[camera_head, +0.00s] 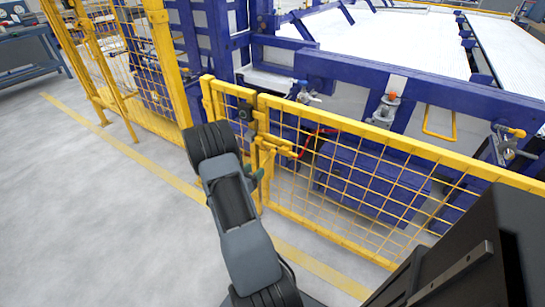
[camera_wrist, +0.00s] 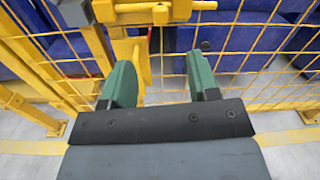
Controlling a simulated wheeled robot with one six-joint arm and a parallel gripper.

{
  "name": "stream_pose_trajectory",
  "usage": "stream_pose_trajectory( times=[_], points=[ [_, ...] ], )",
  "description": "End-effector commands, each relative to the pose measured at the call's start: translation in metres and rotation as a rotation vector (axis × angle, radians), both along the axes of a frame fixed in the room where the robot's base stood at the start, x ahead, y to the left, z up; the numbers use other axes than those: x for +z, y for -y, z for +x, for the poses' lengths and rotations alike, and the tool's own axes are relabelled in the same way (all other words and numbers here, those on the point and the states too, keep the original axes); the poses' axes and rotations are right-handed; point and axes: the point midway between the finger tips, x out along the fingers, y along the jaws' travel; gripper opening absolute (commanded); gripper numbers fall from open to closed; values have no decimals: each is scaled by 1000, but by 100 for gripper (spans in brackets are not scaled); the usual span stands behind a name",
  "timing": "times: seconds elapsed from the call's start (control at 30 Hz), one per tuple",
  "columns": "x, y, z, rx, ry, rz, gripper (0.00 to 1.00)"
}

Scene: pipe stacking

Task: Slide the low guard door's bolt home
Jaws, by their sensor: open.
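The low guard door (camera_head: 370,185) is a yellow frame with wire mesh, and it also shows in the wrist view (camera_wrist: 255,62). Its yellow bolt (camera_head: 279,146) lies near the post at the door's left end. In the wrist view the bolt (camera_wrist: 153,13) runs sideways at the top, with a yellow part hanging below it. My gripper (camera_wrist: 160,70) is open, its two green fingers pointing at the door below the bolt. The hanging yellow part appears between the fingers, nearer the left one; contact cannot be told. In the head view my arm hides most of the gripper.
A taller yellow mesh fence (camera_head: 150,75) continues to the left. Blue machine frames (camera_head: 370,80) stand behind the door. A red handle (camera_head: 308,143) shows near the bolt. The grey floor (camera_head: 80,200) at left is clear, with a yellow line along the fence.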

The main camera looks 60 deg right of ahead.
Motion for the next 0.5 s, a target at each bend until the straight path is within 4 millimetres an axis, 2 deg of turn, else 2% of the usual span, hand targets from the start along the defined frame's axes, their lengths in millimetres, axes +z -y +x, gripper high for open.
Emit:
stream_pose_trajectory(
  times=[0.5],
  points=[
    [-1, 94, -5, -3, 2, -2, 55]
  ],
)
